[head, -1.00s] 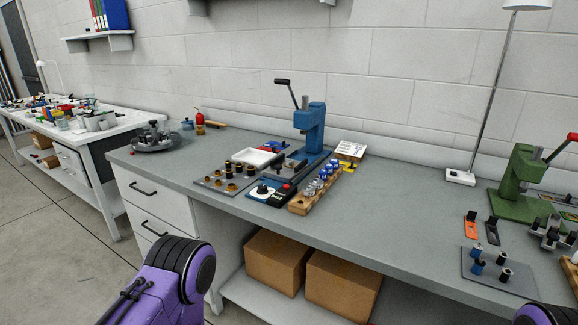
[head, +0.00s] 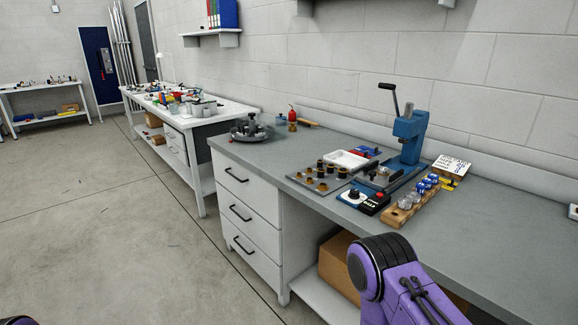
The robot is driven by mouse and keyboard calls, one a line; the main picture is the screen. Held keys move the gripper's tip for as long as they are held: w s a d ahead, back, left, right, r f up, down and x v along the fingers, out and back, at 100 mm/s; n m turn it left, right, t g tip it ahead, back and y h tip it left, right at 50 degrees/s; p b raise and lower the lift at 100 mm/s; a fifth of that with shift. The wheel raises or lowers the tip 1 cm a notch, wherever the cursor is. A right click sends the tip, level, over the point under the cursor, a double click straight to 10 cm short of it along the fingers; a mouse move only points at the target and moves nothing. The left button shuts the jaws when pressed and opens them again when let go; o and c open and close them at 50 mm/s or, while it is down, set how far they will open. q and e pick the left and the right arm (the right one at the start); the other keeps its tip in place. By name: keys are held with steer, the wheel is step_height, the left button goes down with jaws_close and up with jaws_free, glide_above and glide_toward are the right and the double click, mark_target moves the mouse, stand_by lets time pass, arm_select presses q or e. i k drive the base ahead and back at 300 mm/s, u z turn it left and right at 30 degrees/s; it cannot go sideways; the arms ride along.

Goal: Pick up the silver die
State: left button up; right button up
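A wooden rack (head: 397,217) on the grey workbench holds a row of small cylindrical pieces. The front ones look silver or clear grey (head: 405,202), and those behind have blue tops (head: 424,186). Any of the grey ones may be the silver die; they are too small to tell apart. A grey plate (head: 318,186) left of the rack holds several brass-and-black pieces. Neither gripper is in view. Only purple arm links of mine show, at the lower right and the bottom left corner.
A blue press (head: 409,137) with a raised lever stands behind the rack. A white tray (head: 346,159), control box (head: 355,195) and card (head: 452,166) are close by. A round fixture (head: 250,131) sits at the bench's left end. Drawers (head: 246,222) face open floor.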

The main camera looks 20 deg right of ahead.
mark_target(382, 171)
steer(key=u, duration=0.55)
steer(key=i, duration=2.35)
steer(key=z, duration=3.8)
